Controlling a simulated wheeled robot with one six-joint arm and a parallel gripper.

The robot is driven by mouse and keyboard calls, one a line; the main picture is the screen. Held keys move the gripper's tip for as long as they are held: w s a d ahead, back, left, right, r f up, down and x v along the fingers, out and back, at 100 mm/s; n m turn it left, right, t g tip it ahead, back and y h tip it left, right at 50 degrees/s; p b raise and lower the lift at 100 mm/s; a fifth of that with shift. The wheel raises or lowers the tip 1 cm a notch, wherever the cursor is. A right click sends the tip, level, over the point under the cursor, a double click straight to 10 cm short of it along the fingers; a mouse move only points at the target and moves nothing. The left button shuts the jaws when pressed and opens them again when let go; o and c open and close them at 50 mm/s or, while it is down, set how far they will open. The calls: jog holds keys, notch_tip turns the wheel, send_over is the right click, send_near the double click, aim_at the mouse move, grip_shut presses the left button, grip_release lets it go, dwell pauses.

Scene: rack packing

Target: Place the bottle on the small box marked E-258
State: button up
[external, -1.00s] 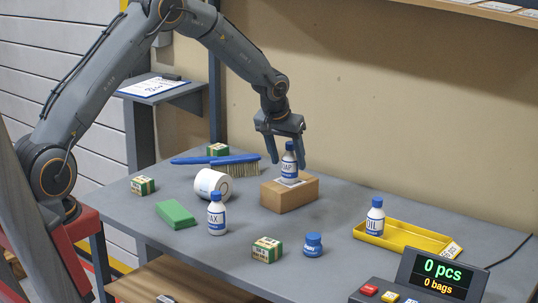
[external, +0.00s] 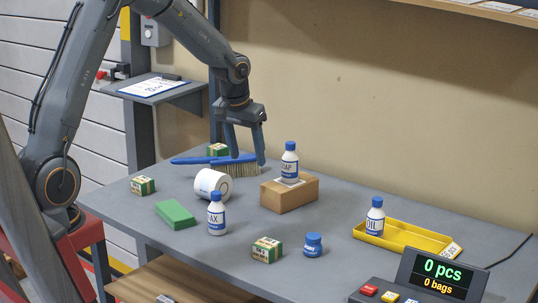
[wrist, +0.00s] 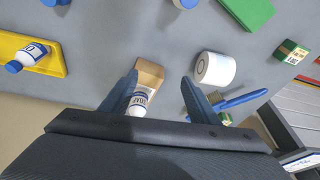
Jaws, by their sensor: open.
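A white bottle with a blue cap and a SOAP label (external: 290,163) stands upright on top of a small brown cardboard box (external: 292,198). A white label lies under it on the box top; its marking cannot be read. Both also show in the wrist view, the bottle (wrist: 138,104) and the box (wrist: 150,72). My gripper (external: 246,157) is open and empty, left of the bottle and apart from it, above the brush. Two similar bottles stand on the table: one reading AX (external: 217,216), and an OIL bottle (external: 375,218) in the yellow tray (external: 428,240).
A white roll (external: 213,185), a green block (external: 176,214), a blue brush (external: 215,160), several small green-and-white boxes (external: 267,250) and a blue jar (external: 313,245) lie around. A counter display (external: 442,272) stands at the front right.

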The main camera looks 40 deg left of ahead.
jog(key=s+a+f+g, duration=0.1)
jog(key=s+f, duration=0.1)
jog(key=s, duration=1.1)
jog(key=s+a+f+m+g, duration=0.1)
jog(key=s+a+f, duration=0.1)
jog(key=s, duration=1.2)
jog(key=shift+s+a+f+g+h, duration=0.2)
jog(key=shift+a+f+g+h, duration=0.1)
jog(key=shift+f, duration=0.05)
